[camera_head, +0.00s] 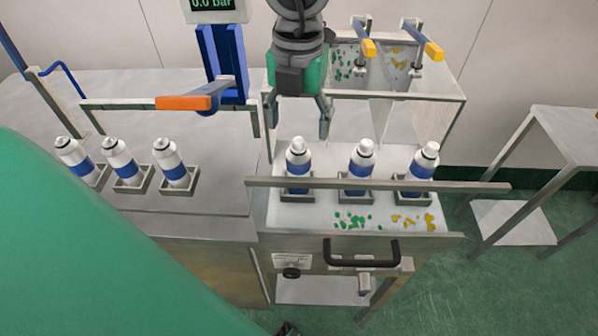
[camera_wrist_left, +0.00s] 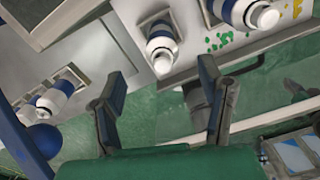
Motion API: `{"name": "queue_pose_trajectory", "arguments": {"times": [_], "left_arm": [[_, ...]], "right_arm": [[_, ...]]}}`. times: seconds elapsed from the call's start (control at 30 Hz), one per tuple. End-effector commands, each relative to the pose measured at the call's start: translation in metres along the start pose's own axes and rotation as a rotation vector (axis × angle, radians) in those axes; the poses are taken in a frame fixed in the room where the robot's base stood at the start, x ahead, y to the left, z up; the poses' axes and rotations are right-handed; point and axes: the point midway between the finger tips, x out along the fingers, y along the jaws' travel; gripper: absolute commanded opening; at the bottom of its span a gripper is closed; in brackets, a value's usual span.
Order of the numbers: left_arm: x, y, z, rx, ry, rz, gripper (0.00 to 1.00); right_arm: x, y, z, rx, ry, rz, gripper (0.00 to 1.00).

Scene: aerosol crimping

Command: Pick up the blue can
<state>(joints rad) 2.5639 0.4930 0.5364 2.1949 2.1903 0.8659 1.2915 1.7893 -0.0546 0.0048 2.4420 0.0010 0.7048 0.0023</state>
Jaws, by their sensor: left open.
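Several white cans with blue bands stand in square metal holders; I cannot tell which one the task means. In the head view, three are on the left: can (camera_head: 73,157), can (camera_head: 120,160) and can (camera_head: 172,162). Three more are on the right: can (camera_head: 298,162), can (camera_head: 360,163) and can (camera_head: 421,165). My left gripper (camera_head: 298,122) is open and empty, pointing down above and behind the nearest right-hand can. In the left wrist view, its spread fingers (camera_wrist_left: 163,78) show with a can (camera_wrist_left: 162,52) beyond them.
A metal rail (camera_head: 470,186) crosses in front of the right-hand cans. A clear-walled frame with yellow-ended levers (camera_head: 433,51) stands behind them. An orange-ended lever (camera_head: 184,103) is left of my gripper. Green pieces (camera_head: 352,221) and yellow pieces (camera_head: 411,221) lie in front.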

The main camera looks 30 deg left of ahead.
Motion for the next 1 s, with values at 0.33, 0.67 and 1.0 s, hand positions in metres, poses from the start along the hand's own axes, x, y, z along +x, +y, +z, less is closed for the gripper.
{"name": "queue_pose_trajectory", "arguments": {"times": [0.33,0.67,1.0], "left_arm": [[0.033,0.0,-0.003,0.001,-0.002,0.002,0.62],[0.075,0.002,-0.005,0.001,0.0,0.0,0.62],[0.076,0.002,-0.005,0.0,-0.002,-0.001,0.31]], "right_arm": [[0.007,0.0,0.0,0.0,0.001,0.0,0.0],[0.016,0.0,0.0,0.0,0.001,0.0,0.0],[0.015,0.0,0.0,0.0,0.002,0.0,0.0]]}}
